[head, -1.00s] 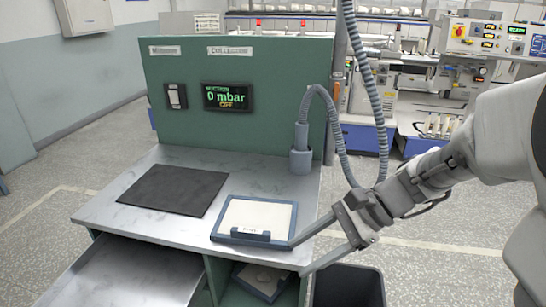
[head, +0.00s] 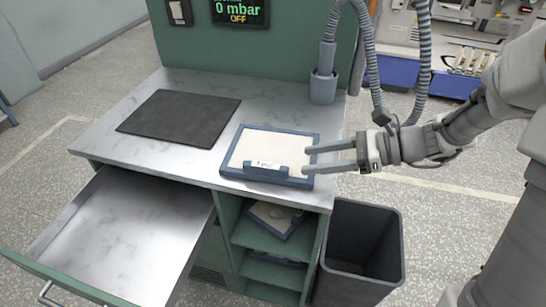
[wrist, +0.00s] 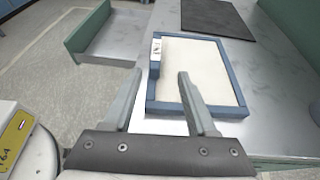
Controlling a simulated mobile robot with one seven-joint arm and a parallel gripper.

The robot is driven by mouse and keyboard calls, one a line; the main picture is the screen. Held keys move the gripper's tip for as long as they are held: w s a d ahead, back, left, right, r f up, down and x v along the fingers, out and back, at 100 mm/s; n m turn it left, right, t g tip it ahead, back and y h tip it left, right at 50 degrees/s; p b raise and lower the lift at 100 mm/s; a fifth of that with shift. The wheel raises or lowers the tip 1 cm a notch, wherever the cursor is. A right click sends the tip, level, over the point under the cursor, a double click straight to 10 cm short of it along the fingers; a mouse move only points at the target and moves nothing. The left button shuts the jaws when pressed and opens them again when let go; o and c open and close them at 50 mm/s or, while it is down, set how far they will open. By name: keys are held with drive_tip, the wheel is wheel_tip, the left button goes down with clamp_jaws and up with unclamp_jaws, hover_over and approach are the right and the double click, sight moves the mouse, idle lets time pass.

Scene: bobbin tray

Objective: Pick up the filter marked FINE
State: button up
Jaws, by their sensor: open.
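A flat filter (head: 270,148) with a blue frame and a cream panel lies on the metal bench top, near its front right edge. A small white label sits at its front handle; I cannot read it clearly. In the wrist view the filter (wrist: 195,70) lies just beyond my fingers, and one finger overlaps its near edge in the picture. My gripper (head: 308,160) is open and empty at the filter's right side. Another filter (head: 273,217) lies on a shelf under the bench, its marking not readable.
A dark mat (head: 180,118) lies on the bench left of the filter. An open drawer (head: 120,235) juts out at the front left. A dark bin (head: 362,245) stands right of the bench. A grey hose in a holder (head: 323,88) rises at the back right.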

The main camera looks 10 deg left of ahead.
sight(271, 166)
drive_tip(key=b+x, duration=0.1)
drive_tip(key=x, duration=0.5)
drive_tip(key=shift+f, duration=0.1)
drive_tip(key=b+x, duration=0.1)
drive_tip(key=x, duration=0.1)
drive_tip(key=b+x, duration=0.1)
drive_tip(key=x, duration=0.1)
drive_tip(key=shift+s+a, duration=0.25)
drive_tip(key=shift+s, duration=0.15)
drive_tip(key=shift+a, duration=0.4)
clamp_jaws()
